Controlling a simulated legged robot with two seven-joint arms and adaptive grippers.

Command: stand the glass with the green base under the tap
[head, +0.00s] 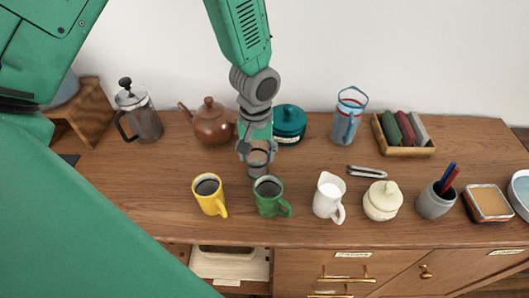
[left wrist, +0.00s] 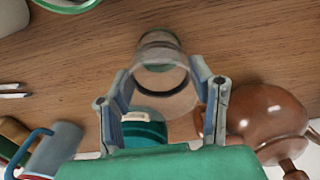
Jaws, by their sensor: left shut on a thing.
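My left gripper (head: 257,150) points down over the middle of the wooden top and is shut on a clear glass (head: 257,161). In the left wrist view the glass (left wrist: 161,53) sits between the two fingers (left wrist: 160,82). No tap can be made out in either view. My right gripper is not in view.
The brown teapot (head: 211,124) and teal pot (head: 288,122) stand behind. The yellow mug (head: 208,193), white jug (head: 328,195) and cream jar (head: 382,200) line the front. A French press (head: 138,112) and wooden stand (head: 84,110) are at left. Bare wood lies left of the yellow mug.

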